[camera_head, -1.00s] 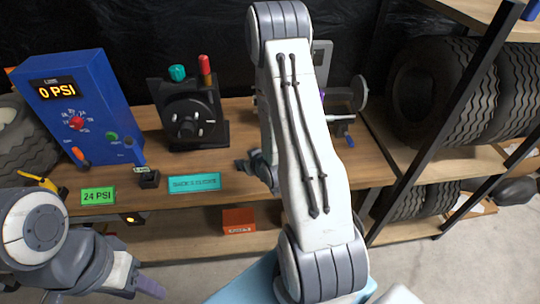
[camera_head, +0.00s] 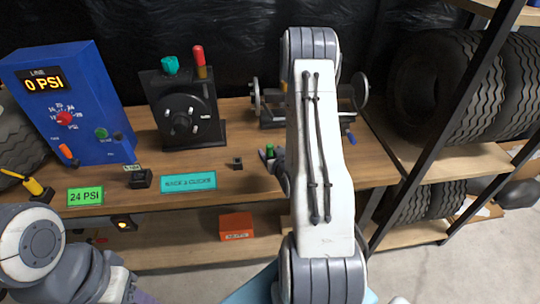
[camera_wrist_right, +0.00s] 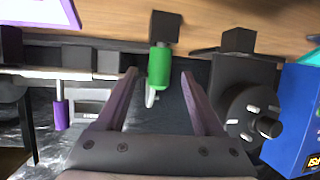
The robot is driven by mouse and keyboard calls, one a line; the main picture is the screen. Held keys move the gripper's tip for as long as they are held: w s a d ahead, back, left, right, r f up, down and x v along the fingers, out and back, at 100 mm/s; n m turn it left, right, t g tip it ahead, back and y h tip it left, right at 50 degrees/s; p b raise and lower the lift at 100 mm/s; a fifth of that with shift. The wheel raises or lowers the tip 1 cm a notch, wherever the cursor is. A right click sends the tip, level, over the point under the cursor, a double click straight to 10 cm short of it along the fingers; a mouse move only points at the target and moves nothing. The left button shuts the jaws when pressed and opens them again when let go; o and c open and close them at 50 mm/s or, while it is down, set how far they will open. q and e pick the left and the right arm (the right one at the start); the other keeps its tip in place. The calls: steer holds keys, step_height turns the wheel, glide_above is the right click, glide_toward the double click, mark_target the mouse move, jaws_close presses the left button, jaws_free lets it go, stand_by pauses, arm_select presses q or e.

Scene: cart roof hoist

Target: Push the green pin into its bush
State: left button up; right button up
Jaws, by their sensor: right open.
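The green pin (camera_wrist_right: 159,68) shows in the right wrist view as a green cylinder joined by a short dark neck to a dark block (camera_wrist_right: 165,25), perhaps its bush. How deep the pin sits is not clear. My right gripper (camera_wrist_right: 158,74) is open, with one purple finger on each side of the pin and a gap between. In the head view a small green bit of the pin (camera_head: 270,149) shows beside my right arm, which hides much of that spot. My left gripper (camera_head: 143,296) is mostly cut off at the lower left.
On the bench stand a blue gauge box (camera_head: 85,115) reading 0 PSI and a black dial unit (camera_head: 182,112) with teal and red knobs. A small dark block (camera_head: 237,162) sits left of my right arm. Tyres (camera_head: 440,90) fill the right shelf.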

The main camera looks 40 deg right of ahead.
steer(key=x, duration=0.5)
steer(key=shift+w+d+f+p, duration=0.15)
steer(key=shift+w+f+p, duration=0.1)
steer(key=shift+p, duration=0.1)
jaws_close()
